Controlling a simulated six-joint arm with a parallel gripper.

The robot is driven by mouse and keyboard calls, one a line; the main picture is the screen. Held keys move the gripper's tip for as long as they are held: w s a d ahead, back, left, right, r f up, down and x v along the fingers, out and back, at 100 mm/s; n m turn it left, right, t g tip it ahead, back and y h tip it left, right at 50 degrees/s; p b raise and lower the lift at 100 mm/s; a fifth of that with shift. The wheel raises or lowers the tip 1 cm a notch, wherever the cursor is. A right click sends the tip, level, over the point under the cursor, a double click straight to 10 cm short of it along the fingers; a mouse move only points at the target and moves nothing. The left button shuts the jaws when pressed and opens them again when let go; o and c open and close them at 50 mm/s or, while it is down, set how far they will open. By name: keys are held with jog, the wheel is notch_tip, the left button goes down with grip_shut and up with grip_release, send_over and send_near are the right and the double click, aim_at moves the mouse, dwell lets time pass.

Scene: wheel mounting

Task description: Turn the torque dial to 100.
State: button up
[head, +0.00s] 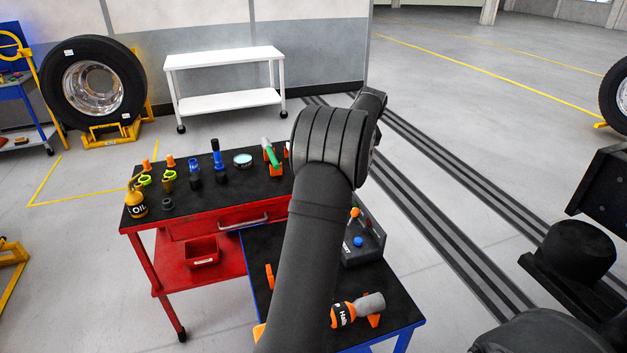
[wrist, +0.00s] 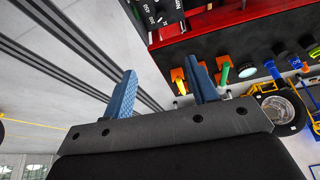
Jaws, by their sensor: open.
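The dark control box (head: 372,246) stands on the blue-framed table, partly hidden behind my arm in the head view. It carries an orange knob (head: 355,212) and a blue knob (head: 358,242). In the wrist view part of a dark box face (wrist: 165,14) with white numbers and a red spot shows at the top edge. The dial's setting cannot be read. My gripper (wrist: 160,67) is open and empty, its two blue fingers spread apart below the box in that picture, not touching it. The head view hides the gripper behind my arm.
A red cart (head: 188,222) holds sockets, an oil can (head: 136,204) and a green-handled tool (head: 269,152). An orange and grey tool (head: 357,309) lies on the blue-framed table (head: 400,314). A white bench (head: 226,62) and a wheel (head: 93,84) stand behind.

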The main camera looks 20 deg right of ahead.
jog(key=w+f, duration=0.3)
jog(key=f, duration=0.5)
jog(key=w+f+m, duration=0.1)
jog(key=w+f, duration=0.3)
jog(key=f, duration=0.5)
jog(key=w+f+m, duration=0.1)
jog(key=w+f, duration=0.2)
jog(key=f, duration=0.6)
jog(key=shift+w+d+h, duration=0.1)
jog(key=shift+w+h, duration=0.15)
jog(key=shift+h, duration=0.15)
jog(key=shift+r, duration=0.1)
jog(key=c, duration=1)
jog(key=shift+o, duration=0.2)
jog(key=shift+n, duration=0.3)
jog(key=n, duration=0.1)
jog(key=n+y, duration=0.1)
jog(key=n, duration=0.1)
jog(key=n+y, duration=0.1)
jog(key=shift+d+n, duration=0.25)
jog(key=shift+n, duration=0.05)
jog(key=n+y, duration=0.1)
jog(key=n, duration=0.3)
jog(key=shift+d+n+g+y, duration=0.1)
jog(key=shift+n+g+y, duration=0.2)
jog(key=shift+g+y, duration=0.1)
jog(key=shift+n, duration=0.4)
